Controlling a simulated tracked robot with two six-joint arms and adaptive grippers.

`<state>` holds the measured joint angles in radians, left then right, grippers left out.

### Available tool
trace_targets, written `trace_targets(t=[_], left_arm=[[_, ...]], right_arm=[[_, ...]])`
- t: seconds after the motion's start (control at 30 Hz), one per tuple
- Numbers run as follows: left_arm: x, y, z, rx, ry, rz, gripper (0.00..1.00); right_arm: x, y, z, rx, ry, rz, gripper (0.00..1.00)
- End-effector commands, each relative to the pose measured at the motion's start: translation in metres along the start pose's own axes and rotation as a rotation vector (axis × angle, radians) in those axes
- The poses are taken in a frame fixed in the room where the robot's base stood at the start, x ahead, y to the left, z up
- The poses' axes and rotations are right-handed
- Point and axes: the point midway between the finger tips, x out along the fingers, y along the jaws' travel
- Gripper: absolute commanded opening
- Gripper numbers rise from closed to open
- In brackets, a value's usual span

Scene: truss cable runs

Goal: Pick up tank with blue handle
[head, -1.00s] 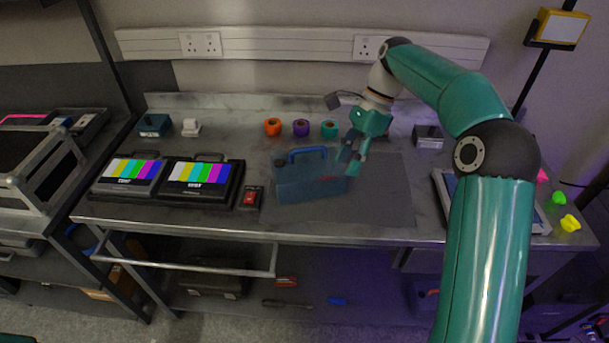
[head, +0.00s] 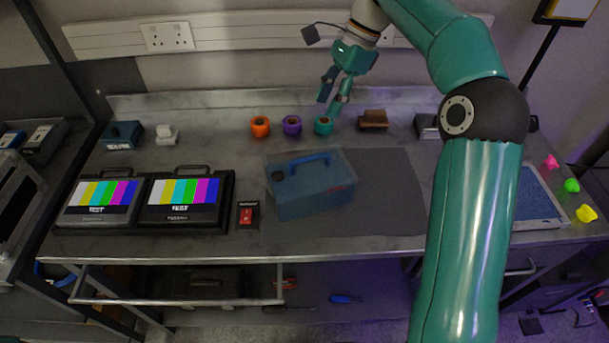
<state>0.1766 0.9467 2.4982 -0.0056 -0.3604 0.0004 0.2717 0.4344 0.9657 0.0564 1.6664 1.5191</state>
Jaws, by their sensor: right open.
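The tank (head: 312,192) is a translucent blue-grey box with a blue handle (head: 305,160) and a dark round cap on its top left. It stands upright on the grey mat in the middle of the bench. My right gripper (head: 331,108) is open and empty, fingers pointing down, above and behind the tank near the teal roll. It is apart from the handle. My left gripper is not in view.
Orange (head: 260,127), purple (head: 292,125) and teal (head: 323,125) rolls stand behind the tank, with a brown block (head: 373,120) to their right. Two test-pattern monitors (head: 185,202) and a red switch box (head: 247,215) are left. The mat (head: 388,190) right of the tank is clear.

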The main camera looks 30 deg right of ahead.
Motion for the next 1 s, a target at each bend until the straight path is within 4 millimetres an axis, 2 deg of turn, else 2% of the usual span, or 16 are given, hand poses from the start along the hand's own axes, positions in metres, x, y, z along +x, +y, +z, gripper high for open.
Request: trace_targets(t=[0.13,0.4,0.53,0.77,1.0], left_arm=[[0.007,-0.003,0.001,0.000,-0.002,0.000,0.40],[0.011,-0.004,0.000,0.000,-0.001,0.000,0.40],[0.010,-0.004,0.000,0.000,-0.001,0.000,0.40],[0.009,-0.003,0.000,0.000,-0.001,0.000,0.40],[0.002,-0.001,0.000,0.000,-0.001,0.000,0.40]], right_arm=[[0.022,0.007,-0.012,0.022,0.001,-0.007,0.44],[0.077,0.009,-0.016,0.032,0.001,-0.010,0.44],[0.093,0.008,-0.017,0.034,0.001,-0.012,0.44],[0.105,0.009,-0.018,0.034,0.001,-0.014,0.44],[0.138,0.011,-0.020,0.034,0.000,-0.011,0.44]])
